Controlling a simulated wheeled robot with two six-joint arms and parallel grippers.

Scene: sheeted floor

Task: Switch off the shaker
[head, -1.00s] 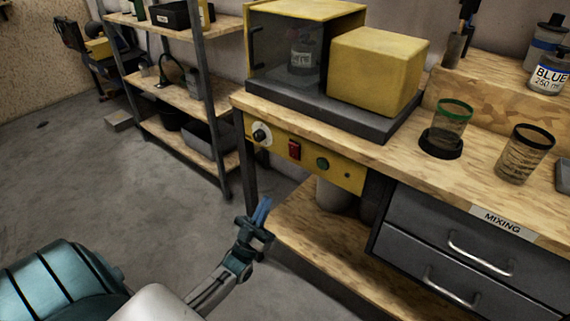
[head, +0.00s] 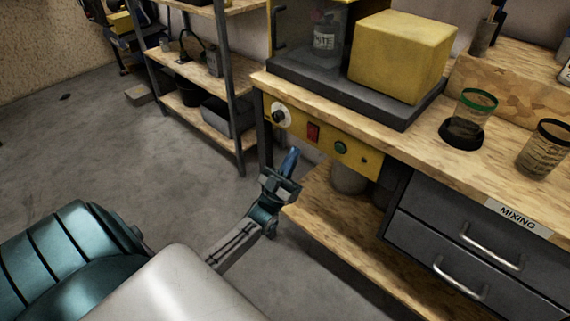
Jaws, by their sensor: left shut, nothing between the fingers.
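The shaker is a yellow and dark machine on the bench, with a yellow block (head: 402,55) and a dark see-through chamber (head: 312,40) that holds a labelled bottle (head: 325,37). A yellow control panel (head: 362,161) runs under the bench edge. It carries a dark knob on a white dial (head: 280,116), a red switch (head: 313,132) and a round green button (head: 341,147). My left gripper (head: 290,162) is shut and empty, pointing up just below and in front of the panel, near the knob and red switch. It appears apart from the panel. My right gripper is not in view.
The wooden bench (head: 420,140) holds a green-rimmed cup (head: 472,112) and a black-rimmed cup (head: 545,146). Grey drawers (head: 470,235) marked MIXING are at right. A shelf rack (head: 205,75) stands behind at left. The floor (head: 130,160) at left is open.

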